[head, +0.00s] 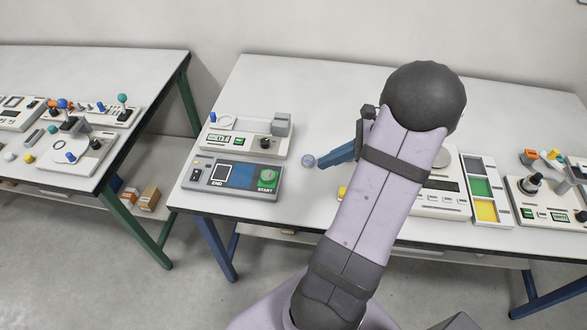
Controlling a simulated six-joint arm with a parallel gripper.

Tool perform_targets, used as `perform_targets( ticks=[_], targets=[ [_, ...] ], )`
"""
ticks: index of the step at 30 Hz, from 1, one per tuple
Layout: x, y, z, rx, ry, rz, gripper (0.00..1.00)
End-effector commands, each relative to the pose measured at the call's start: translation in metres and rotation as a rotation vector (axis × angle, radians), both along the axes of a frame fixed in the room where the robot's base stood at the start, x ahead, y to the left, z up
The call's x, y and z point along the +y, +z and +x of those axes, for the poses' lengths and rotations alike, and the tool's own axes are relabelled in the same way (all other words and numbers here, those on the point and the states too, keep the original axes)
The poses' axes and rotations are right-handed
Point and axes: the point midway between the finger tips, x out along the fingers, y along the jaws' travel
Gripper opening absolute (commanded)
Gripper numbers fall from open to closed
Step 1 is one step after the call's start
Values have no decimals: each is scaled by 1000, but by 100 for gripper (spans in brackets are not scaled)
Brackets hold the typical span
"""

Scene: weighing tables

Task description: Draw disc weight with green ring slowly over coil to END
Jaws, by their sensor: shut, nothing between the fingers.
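A panel (204,190) stands at the front left of the middle table, with END marked toward its left and START at its right. A round piece with green (268,177) sits at the START mark and looks like the disc weight with the green ring. The dark blue area (241,175) between the marks looks like the coil zone; the coil itself is not distinct. My gripper (320,164) is shut and empty, its blue fingers pointing left, to the right of the panel and apart from the green-ringed disc.
A white device (250,143) stands behind the panel. A tray with coloured compartments (483,190) is at right. The table behind the devices is clear.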

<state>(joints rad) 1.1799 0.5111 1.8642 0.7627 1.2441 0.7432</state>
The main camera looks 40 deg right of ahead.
Motion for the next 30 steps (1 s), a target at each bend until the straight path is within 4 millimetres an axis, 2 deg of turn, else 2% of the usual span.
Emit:
perform_targets(
  ticks=[11,25,30],
  targets=[
    [16,-20,14,2,4,4,0],
    [52,-71,50,4,4,2,0],
    [64,-69,63,1,6,-1,0]
  ],
)
